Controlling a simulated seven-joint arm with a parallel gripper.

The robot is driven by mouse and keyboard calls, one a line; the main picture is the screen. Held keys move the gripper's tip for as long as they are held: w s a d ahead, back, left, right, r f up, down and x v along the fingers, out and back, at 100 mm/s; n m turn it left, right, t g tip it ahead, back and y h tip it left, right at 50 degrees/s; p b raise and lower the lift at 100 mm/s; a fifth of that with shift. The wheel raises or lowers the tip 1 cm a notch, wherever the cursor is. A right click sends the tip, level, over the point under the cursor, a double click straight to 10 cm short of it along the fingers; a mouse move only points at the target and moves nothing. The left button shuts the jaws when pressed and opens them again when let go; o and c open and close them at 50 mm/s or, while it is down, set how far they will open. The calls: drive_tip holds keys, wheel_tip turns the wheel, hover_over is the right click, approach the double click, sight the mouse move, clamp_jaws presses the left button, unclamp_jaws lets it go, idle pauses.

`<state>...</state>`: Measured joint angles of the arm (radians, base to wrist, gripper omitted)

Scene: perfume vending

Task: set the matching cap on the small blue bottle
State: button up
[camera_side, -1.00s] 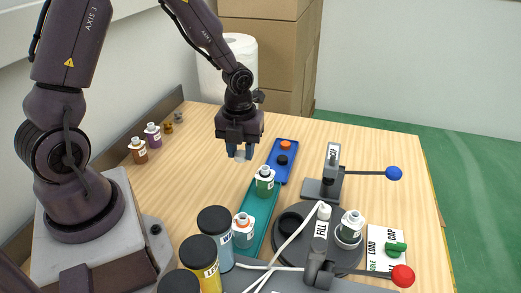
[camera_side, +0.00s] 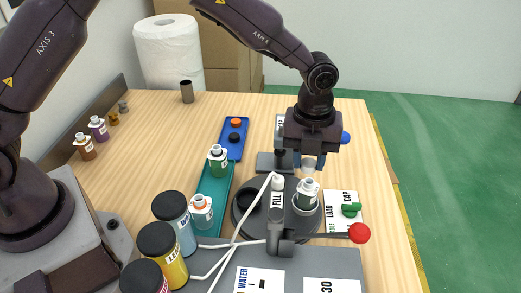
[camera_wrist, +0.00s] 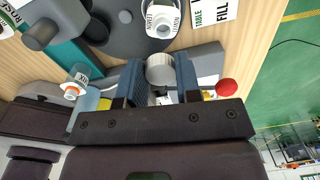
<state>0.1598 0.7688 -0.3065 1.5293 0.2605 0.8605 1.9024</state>
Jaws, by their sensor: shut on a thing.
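My gripper (camera_side: 308,160) is shut on a small pale grey, translucent-looking cap (camera_side: 309,163). In the wrist view the cap (camera_wrist: 160,68) sits between the two blue fingers (camera_wrist: 160,82). In the side view the gripper is in the air, just behind and above the small bottle (camera_side: 307,194) on the dark turntable. That bottle has a white label and a pale neck, and its body looks pale; I cannot tell if it is blue. It also shows in the wrist view (camera_wrist: 162,18), apart from the held cap.
The press (camera_side: 270,163) stands close left of my gripper. Large jars (camera_side: 172,220) stand in front left.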

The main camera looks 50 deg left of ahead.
sight(309, 179)
drive_tip(key=shift+w+d+r+n, duration=0.1)
drive_tip(key=shift+w+r+n, duration=0.4)
drive_tip(key=shift+w+r, duration=0.15)
drive_tip(key=shift+w+r+n, duration=0.15)
drive_tip(key=shift+r+n, duration=0.1)
drive_tip(key=shift+n, duration=0.05)
drive_tip(key=shift+a+f, duration=0.2)
drive_tip(key=shift+f, duration=2.6)
drive_tip(key=shift+f, duration=0.7)
drive_tip(key=o, duration=1.5)
drive_tip(key=shift+c, duration=0.2)
